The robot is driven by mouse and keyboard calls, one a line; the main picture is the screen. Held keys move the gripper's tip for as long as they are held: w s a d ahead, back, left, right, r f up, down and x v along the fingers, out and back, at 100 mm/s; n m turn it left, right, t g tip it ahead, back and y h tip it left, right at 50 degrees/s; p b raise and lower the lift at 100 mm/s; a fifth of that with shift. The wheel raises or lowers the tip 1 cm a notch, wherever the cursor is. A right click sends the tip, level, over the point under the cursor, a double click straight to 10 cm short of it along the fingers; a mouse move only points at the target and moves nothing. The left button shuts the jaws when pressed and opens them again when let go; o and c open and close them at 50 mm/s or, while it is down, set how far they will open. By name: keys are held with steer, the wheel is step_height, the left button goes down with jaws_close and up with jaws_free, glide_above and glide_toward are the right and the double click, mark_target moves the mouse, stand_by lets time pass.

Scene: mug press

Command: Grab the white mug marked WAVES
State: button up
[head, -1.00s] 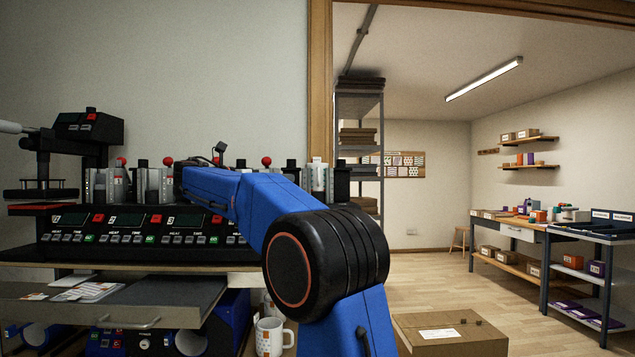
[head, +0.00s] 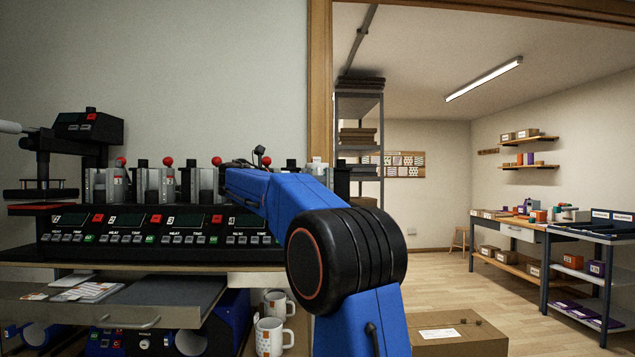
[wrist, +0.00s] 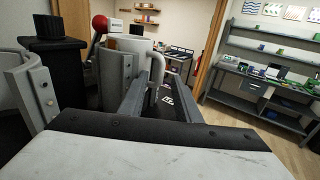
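In the wrist view a white mug (wrist: 128,44) stands in a grey curved press clamp, its handle (wrist: 158,66) on the right side. No WAVES marking is readable. My gripper (wrist: 163,92) is open, its two dark fingers pointing at the handle with a gap between them. The handle appears ahead of or between the fingertips; I cannot tell whether they touch it. In the head view a small white top (head: 317,164) shows above my blue arm, at the right end of the press row. My gripper is hidden behind the arm there.
A row of mug presses with red knobs and a control panel (head: 150,238) fills the left. Two white mugs with orange patterns (head: 270,338) stand lower down. A cardboard box (head: 455,335) is on the floor. Red knob (wrist: 100,23) and clamp (wrist: 112,75) stand close to my gripper.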

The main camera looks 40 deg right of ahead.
steer(key=shift+d, duration=0.15)
steer(key=shift+c, duration=0.6)
jaws_close()
